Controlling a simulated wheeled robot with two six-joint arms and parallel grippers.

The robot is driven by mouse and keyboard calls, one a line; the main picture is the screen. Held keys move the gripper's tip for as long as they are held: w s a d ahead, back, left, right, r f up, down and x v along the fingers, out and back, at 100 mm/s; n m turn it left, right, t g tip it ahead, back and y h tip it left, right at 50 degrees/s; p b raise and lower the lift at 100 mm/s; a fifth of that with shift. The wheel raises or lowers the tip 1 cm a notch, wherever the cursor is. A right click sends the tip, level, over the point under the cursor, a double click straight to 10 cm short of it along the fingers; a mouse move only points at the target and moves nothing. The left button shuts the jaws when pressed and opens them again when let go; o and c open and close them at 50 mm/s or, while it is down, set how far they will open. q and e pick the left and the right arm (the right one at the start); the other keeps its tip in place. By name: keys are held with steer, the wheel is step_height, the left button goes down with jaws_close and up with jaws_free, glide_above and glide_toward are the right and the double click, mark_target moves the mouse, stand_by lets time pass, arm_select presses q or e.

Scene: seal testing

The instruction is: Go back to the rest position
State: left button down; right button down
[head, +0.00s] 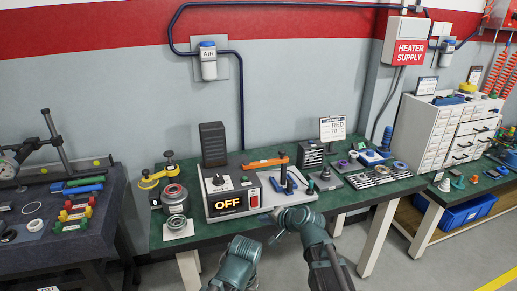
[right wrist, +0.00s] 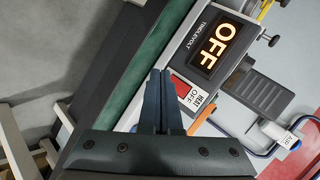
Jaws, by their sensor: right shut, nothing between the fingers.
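My right gripper (head: 274,239) is in front of the green workbench (head: 340,203), near its front edge, below the heater box. In the right wrist view its fingers (right wrist: 160,75) are together with nothing between them. The heater box (head: 224,192) has a lit OFF display and a red switch; it also shows in the right wrist view (right wrist: 213,45), beyond the fingertips. Part of my left arm shows at the bottom middle of the head view; its gripper does not show.
A dark table (head: 100,222) with colored tools stands at the left. On the green bench are a yellow clamp tool (head: 152,178), metal rings (head: 174,198) and a tray of tools (head: 370,177). White drawers (head: 424,130) stand at the right. Floor is free between the tables.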

steer(key=s+d+n+g+h+p, duration=0.2)
steer(key=s+n+g+h+p, duration=0.2)
steer(key=s, duration=0.8)
steer(key=s+d+n+g+h+p, duration=0.3)
steer(key=s+n, duration=0.3)
steer(key=s, duration=0.6)
steer(key=shift+f+g+h+p, duration=0.25)
steer(key=shift+g+h+p, duration=0.1)
steer(key=shift+g+h, duration=0.4)
steer(key=shift+s, duration=0.15)
